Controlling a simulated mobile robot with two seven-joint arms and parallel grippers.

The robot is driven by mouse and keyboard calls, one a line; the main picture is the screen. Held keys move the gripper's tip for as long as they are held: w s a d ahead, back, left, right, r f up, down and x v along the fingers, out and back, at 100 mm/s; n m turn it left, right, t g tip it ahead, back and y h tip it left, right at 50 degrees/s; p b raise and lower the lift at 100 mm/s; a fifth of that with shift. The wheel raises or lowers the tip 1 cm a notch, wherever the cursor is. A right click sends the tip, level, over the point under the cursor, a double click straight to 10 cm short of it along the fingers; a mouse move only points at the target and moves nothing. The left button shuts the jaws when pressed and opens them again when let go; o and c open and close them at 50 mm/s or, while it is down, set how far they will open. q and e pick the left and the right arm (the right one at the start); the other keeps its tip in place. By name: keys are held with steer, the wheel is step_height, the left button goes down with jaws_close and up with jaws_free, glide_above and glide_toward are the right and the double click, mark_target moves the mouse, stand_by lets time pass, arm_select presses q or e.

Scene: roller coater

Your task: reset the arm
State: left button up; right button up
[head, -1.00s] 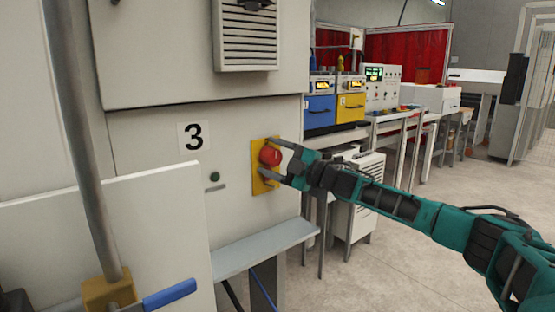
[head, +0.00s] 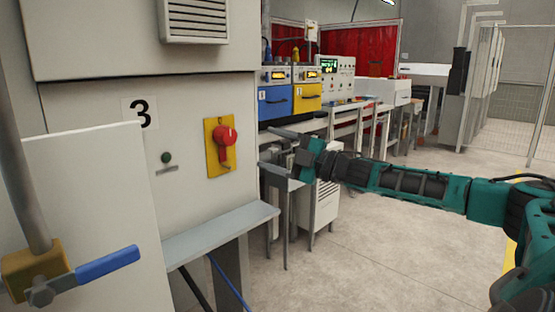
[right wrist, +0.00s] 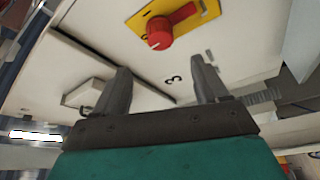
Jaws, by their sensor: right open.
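My right gripper (head: 272,153) is open and empty, to the right of the machine's front panel. Its arm comes in from the right. A red rotary switch (head: 224,140) sits on a yellow plate (head: 211,166) on the panel, and its handle points down. The gripper's fingers are apart from the switch. In the right wrist view the red switch (right wrist: 160,33) shows beyond the two open fingers (right wrist: 160,85), with nothing between them. My left gripper is not in view.
A grey shelf (head: 190,240) juts from the machine below the switch. A blue-handled lever (head: 108,268) and an upright pole (head: 20,180) stand at the near left. Benches with blue (head: 275,101) and yellow (head: 308,97) boxes are behind. The floor at right is clear.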

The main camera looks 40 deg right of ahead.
steer(key=shift+s, duration=0.3)
steer(key=shift+d, duration=0.1)
stand_by(0.3)
steer(key=s+a+f+m+g+h, duration=0.1)
steer(key=a+f+m, duration=0.1)
steer(key=a+f, duration=0.45)
steer(key=s+a+f+m+g, duration=0.1)
steer(key=a+f+m, duration=0.15)
steer(key=f, duration=0.75)
steer(key=s+a+f+m+g+h, duration=0.1)
steer(key=s+a+f+m, duration=0.1)
steer(key=a+f, duration=0.5)
steer(key=s+a+f+m+g+h, duration=0.2)
steer(key=s+a+f+m, duration=0.2)
steer(key=s+f, duration=0.5)
steer(key=s+a+f+m+g+h+p, duration=0.1)
steer(key=s+a+f+m+g+h, duration=0.1)
steer(key=s+a+f+m, duration=0.3)
steer(key=s+a+f, duration=0.2)
steer(key=s+f, duration=0.2)
steer(key=f, duration=0.1)
steer(key=shift+s+a, duration=0.15)
steer(key=shift+s, duration=0.05)
